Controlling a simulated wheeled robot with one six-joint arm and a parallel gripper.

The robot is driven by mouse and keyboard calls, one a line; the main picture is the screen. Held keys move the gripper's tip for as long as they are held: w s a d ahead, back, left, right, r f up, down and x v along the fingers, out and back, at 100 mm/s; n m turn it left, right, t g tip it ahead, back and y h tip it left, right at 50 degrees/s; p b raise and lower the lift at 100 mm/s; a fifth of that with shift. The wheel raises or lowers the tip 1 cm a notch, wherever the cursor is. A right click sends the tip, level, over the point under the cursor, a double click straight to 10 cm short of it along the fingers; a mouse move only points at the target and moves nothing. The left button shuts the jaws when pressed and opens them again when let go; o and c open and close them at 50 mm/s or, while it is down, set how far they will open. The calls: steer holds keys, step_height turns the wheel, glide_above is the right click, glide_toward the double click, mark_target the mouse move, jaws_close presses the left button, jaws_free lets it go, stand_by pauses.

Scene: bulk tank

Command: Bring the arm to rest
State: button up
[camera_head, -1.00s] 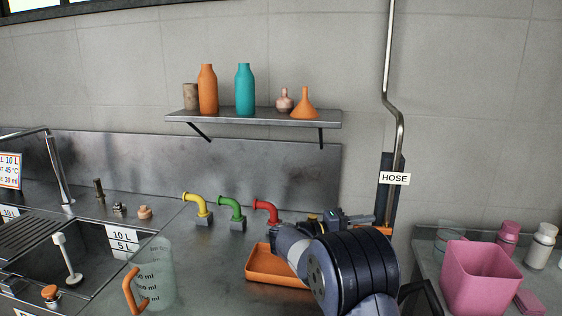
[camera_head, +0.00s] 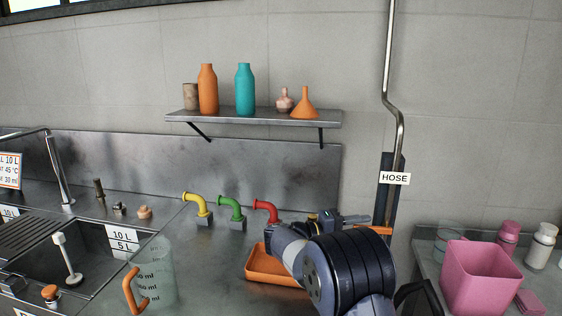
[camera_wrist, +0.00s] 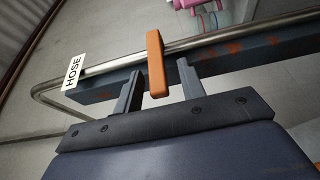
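My arm's dark, rounded links stand at the lower right of the head view, bent in front of the counter. My gripper (camera_wrist: 158,90) shows in the wrist view with its two grey fingers apart and nothing held. An orange lever (camera_wrist: 155,62) lies in the gap between the fingers, with space showing on both sides. The lever sits by a metal pipe (camera_wrist: 225,38) and a dark post (camera_wrist: 228,55) with a HOSE label (camera_wrist: 74,71). In the head view the orange lever (camera_head: 379,229) shows just right of my gripper (camera_head: 355,218), which is partly hidden.
An orange tray (camera_head: 268,277) lies beside my arm. Yellow (camera_head: 197,204), green (camera_head: 232,208) and red (camera_head: 266,211) spouts stand behind it. A clear jug (camera_head: 158,277) stands left, by a sink. A pink bin (camera_head: 480,280) is right. A shelf (camera_head: 255,119) holds bottles.

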steer(key=shift+w+d+r+m+y+p, duration=0.15)
steer(key=shift+d+r+m+y+p, duration=0.35)
steer(key=shift+d+y+p, duration=0.4)
steer(key=shift+a, duration=0.1)
steer(key=shift+r, duration=0.1)
